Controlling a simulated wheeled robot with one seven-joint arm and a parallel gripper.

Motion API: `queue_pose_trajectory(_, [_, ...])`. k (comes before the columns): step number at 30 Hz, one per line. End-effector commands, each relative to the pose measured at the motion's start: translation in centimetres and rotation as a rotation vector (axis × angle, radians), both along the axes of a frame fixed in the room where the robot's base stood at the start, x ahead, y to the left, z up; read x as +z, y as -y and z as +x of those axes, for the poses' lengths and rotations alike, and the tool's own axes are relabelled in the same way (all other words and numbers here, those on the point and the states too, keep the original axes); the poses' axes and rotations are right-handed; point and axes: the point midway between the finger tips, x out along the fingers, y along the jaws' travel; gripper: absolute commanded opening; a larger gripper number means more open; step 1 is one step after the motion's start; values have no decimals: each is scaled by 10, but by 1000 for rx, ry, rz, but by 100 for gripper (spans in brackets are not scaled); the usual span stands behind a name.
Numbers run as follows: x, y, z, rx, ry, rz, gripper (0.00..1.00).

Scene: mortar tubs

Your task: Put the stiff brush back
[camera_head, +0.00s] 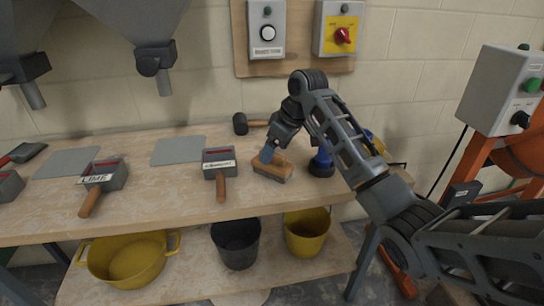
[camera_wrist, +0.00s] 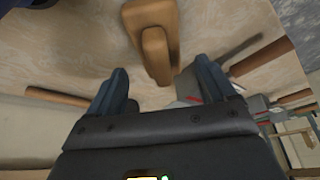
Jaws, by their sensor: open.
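The stiff brush (camera_head: 272,169) has a tan wooden body and lies on the workbench (camera_head: 150,214), right of the middle. In the wrist view the wooden brush (camera_wrist: 155,45) shows beyond the fingertips, between them and a little higher in the picture. My gripper (camera_head: 268,152) is at the brush in the head view, with its blue fingers angled down. In the wrist view my gripper (camera_wrist: 163,88) has its two fingers apart with nothing between their pads that I can make out. The brush's bristles are mostly hidden.
A black mallet (camera_head: 243,124) lies behind. Yellow and black buckets (camera_head: 306,232) stand on the lower shelf.

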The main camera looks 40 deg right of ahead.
Motion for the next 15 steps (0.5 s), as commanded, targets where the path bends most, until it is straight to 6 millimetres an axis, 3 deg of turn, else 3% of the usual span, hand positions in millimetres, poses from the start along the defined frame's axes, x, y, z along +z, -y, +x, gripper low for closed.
queue_pose_trajectory(6, [42,4,-17,0,3,-2,84])
queue_pose_trajectory(15, [70,6,-28,0,0,0,84])
